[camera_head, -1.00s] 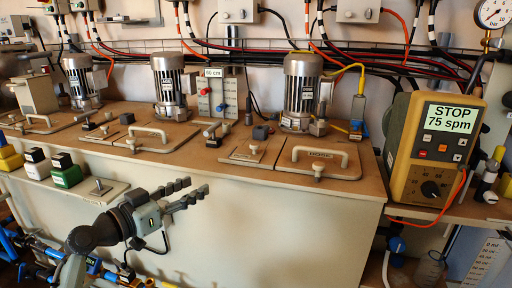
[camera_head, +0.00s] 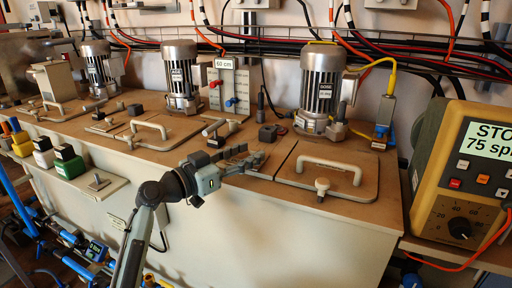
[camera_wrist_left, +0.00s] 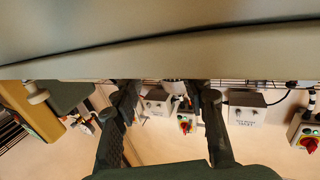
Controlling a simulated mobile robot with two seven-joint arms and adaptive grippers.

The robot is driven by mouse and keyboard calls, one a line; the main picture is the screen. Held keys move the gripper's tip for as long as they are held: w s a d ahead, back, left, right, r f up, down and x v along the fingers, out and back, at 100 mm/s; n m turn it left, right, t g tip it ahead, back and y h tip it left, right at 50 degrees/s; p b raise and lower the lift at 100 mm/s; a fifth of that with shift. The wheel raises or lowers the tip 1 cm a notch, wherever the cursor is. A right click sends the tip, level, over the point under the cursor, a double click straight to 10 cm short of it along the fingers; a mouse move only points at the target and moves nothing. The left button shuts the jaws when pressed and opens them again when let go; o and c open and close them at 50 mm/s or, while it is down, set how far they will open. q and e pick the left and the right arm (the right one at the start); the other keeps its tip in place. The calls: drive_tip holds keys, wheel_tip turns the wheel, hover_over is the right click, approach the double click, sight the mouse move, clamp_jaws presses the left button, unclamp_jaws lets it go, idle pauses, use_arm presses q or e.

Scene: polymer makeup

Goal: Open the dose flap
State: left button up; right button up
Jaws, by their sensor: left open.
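The dose flap (camera_head: 352,197) is a flat brown lid on the tank top in the head view. The wrist view shows the two dark fingers (camera_wrist_left: 166,100) spread with nothing gripped. My right gripper is not seen.
A motor marked DOSE (camera_head: 322,92) stands behind the flap. A yellow pump controller (camera_head: 465,170) is close on the right. Another handled lid (camera_head: 150,135) lies to the left. The wrist view shows labelled white boxes (camera_wrist_left: 247,108) beyond the fingers.

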use_arm(q)
drive_tip(key=shift+x, duration=1.45)
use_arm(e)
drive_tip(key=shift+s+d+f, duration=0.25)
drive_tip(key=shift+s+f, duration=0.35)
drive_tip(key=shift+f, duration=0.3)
use_arm(q)
clamp_jaws()
